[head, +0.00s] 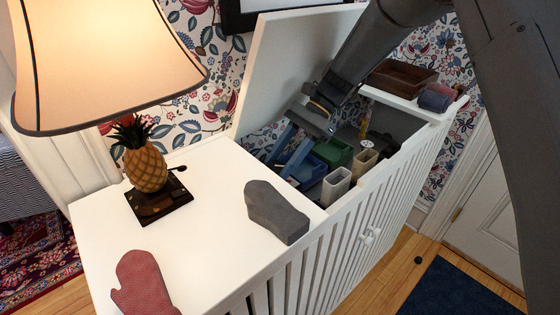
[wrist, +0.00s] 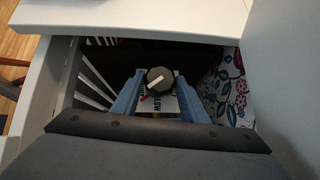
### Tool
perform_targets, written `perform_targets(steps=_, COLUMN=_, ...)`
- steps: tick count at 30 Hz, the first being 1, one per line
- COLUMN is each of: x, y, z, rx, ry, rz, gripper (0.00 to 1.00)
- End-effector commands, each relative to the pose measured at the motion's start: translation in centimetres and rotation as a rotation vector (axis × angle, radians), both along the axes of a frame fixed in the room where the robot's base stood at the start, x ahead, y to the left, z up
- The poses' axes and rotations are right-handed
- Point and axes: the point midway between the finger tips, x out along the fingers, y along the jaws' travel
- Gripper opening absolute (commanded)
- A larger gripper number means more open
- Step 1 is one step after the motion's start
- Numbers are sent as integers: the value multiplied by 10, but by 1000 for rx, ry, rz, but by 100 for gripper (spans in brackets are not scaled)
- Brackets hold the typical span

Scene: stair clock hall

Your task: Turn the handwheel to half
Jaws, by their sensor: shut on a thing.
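The handwheel (wrist: 159,79) is a dark grey, faceted round knob with a white pointer line, seen in the wrist view deep inside the open cabinet. Its pointer lies on a slant, lower left to upper right. A pale plate (wrist: 166,104) behind it carries red marks and lettering that reads "LOW", partly covered. My gripper (wrist: 160,84) has its blue fingers on either side of the handwheel and is shut on it. In the head view my gripper (head: 286,153) reaches down into the cabinet, and the handwheel is hidden there.
The white slatted cabinet (head: 350,235) has its lid (head: 285,65) raised beside my arm. Green bin (head: 333,152) and beige containers (head: 337,185) stand inside. A grey mitt (head: 277,212), a red mitt (head: 143,284) and a pineapple lamp (head: 146,170) occupy the top. A brown tray (head: 402,78) sits behind.

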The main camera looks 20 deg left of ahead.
Motion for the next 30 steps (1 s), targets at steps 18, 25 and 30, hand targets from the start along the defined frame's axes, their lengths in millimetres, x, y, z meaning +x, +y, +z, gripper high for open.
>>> perform_targets(steps=18, x=3, y=-1, z=3, rx=2, ry=-4, rz=-4, gripper=58)
perform_targets(steps=25, x=23, y=-12, z=24, rx=4, ry=-6, rz=-5, gripper=58)
perform_targets(steps=30, x=51, y=-30, z=34, rx=2, ry=-5, rz=-8, gripper=58)
